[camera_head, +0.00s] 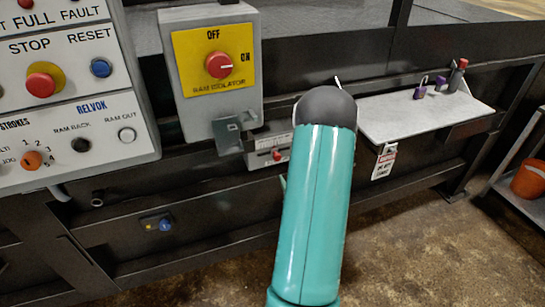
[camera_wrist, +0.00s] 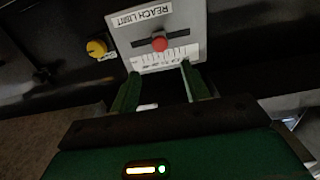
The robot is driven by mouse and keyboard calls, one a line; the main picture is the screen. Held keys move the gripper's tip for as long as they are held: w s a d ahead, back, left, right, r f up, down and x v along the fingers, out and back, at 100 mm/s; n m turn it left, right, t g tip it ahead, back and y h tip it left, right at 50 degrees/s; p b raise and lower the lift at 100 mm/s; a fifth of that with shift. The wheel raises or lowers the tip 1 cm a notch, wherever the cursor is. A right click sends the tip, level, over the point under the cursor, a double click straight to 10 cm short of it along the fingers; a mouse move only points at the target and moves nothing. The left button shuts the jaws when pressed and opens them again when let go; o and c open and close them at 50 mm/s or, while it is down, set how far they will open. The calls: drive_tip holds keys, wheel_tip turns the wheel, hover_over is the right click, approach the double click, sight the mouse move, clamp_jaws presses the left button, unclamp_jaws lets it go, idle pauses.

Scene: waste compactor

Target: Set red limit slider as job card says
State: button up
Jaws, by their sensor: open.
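The red limit slider (camera_wrist: 160,44) is a small red knob in a dark slot on a light grey panel (camera_wrist: 193,20) labelled REACH LIMIT. A marked scale runs below the slot in the wrist view. The knob sits near the slot's middle there. In the head view, the panel (camera_head: 262,144) and red knob (camera_head: 277,155) are partly hidden by my teal arm. My gripper (camera_wrist: 160,72) is open and empty. Its two green fingers point at the panel, one on each side of the scale, short of the knob in the picture. I see no readable job card.
A grey isolator box (camera_head: 213,103) with a red rotary switch is up and left of the slider. A control panel (camera_head: 75,140) stands farther left. A shelf (camera_head: 425,112) with padlocks juts out at right. A yellow knob (camera_wrist: 96,47) is left of the panel.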

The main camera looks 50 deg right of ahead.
sight(278, 158)
drive_tip(key=x, duration=1.2)
drive_tip(key=shift+w+d, duration=0.1)
drive_tip(key=shift+w, duration=0.15)
clamp_jaws()
